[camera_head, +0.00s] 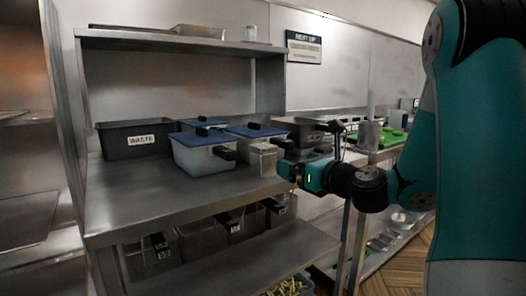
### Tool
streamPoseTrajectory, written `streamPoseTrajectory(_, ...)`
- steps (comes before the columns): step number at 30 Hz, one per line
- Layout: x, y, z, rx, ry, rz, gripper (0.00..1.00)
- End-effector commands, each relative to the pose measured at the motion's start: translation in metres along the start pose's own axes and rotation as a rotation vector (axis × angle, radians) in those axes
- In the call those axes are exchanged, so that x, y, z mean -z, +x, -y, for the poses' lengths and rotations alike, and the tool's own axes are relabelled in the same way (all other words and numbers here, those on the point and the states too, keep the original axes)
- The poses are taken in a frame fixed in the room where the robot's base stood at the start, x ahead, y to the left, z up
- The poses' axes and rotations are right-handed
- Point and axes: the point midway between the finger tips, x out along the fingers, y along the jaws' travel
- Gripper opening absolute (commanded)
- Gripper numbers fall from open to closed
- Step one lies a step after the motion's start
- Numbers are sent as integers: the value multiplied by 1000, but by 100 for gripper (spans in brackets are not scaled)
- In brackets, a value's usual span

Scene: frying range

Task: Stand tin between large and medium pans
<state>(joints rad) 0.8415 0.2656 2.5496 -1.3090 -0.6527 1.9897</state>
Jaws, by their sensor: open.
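A silvery box-like tin (262,160) stands upright near the right end of the steel counter. My gripper (284,160) is at its right side, open; its fingertips are small and partly hidden, so I cannot tell whether they touch it. A pale pan with a blue lid and black handle (204,159) sits just left of the tin. Other blue-lidded pans (254,131) stand behind, partly hidden. I cannot tell for sure which pans are the large and medium ones.
A dark bin labelled WASTE (124,142) stands at the counter's back left. The front of the counter (140,200) is clear. A raised shelf (150,38) overhangs the back. Lower shelf containers (200,240) and a right-hand counter with green items (392,136) also show.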

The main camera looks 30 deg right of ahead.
Motion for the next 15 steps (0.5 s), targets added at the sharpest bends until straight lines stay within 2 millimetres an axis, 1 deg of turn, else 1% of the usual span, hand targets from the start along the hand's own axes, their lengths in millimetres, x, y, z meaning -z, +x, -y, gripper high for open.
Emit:
streamPoseTrajectory(1, -7, 5, 0, -5, 7, -1, 94)
streamPoseTrajectory(9, -6, 24, -1, -2, 5, -7, 94)
streamPoseTrajectory(15, -7, 68, -2, -6, -4, -1, 94)
